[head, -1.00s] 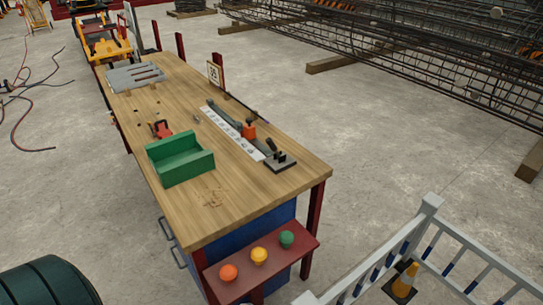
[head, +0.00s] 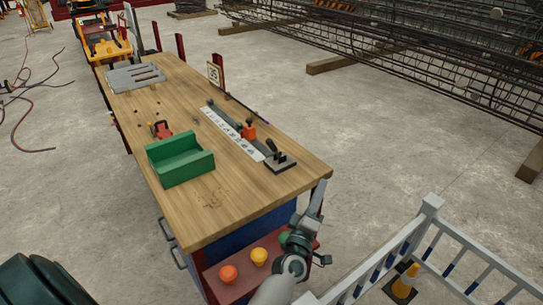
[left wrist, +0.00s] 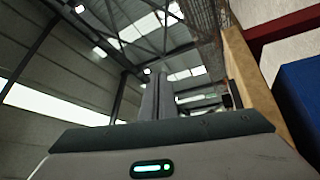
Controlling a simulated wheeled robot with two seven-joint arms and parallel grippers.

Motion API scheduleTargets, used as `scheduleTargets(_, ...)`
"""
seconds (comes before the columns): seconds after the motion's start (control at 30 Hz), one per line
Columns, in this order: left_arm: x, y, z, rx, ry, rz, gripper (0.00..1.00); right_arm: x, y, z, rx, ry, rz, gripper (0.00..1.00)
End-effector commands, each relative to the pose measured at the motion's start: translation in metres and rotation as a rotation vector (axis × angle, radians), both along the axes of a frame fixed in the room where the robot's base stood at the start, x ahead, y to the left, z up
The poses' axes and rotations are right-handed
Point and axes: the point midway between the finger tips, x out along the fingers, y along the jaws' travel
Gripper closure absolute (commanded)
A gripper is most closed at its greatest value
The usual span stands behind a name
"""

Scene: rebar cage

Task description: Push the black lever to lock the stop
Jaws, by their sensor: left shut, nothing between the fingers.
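The black lever (head: 270,146) sticks up at a tilt from a dark base plate (head: 281,163) near the right edge of the wooden workbench. An orange stop block (head: 249,130) sits on a dark rail beside a white marked scale (head: 228,132). My left gripper (head: 321,184) is shut and empty, just off the bench's near right corner, apart from the lever. Its closed fingers (left wrist: 158,98) also show in the left wrist view, where the lever is not visible. My right gripper is not in view.
A green open box (head: 180,163) and a red tool (head: 160,129) are on the bench. A shelf with orange (head: 228,273) and yellow (head: 259,256) buttons is below its near end; my arm partly hides a green one. A white railing (head: 430,207) stands at right.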

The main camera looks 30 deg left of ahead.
Motion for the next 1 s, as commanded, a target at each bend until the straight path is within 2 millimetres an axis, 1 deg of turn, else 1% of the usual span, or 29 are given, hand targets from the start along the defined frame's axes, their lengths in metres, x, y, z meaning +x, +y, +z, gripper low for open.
scheduleTargets(0.03, 0.008, 0.01, 0.005, -0.057, -0.028, 0.043, 1.0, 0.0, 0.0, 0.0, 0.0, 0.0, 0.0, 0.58)
scheduleTargets(0.1, 0.015, 0.027, 0.009, -0.138, -0.069, 0.11, 1.0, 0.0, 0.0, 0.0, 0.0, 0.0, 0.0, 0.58)
scheduleTargets(0.23, 0.025, 0.057, 0.011, -0.289, -0.132, 0.24, 1.0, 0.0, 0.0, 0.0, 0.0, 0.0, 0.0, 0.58)
scheduleTargets(0.4, 0.031, 0.093, 0.002, -0.476, -0.199, 0.422, 1.0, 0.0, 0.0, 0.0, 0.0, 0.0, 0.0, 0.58)
scheduleTargets(0.5, 0.03, 0.109, -0.008, -0.578, -0.228, 0.532, 1.0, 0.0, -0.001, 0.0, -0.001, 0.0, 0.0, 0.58)
scheduleTargets(0.6, 0.027, 0.121, -0.018, -0.663, -0.248, 0.635, 1.0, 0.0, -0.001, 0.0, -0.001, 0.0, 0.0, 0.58)
scheduleTargets(0.7, 0.023, 0.128, -0.028, -0.727, -0.263, 0.721, 1.0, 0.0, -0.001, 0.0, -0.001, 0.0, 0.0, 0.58)
scheduleTargets(0.83, 0.018, 0.132, -0.038, -0.78, -0.269, 0.797, 1.0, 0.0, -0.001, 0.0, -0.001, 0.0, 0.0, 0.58)
scheduleTargets(1.0, 0.015, 0.133, -0.043, -0.804, -0.273, 0.835, 1.0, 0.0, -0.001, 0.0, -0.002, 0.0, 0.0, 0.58)
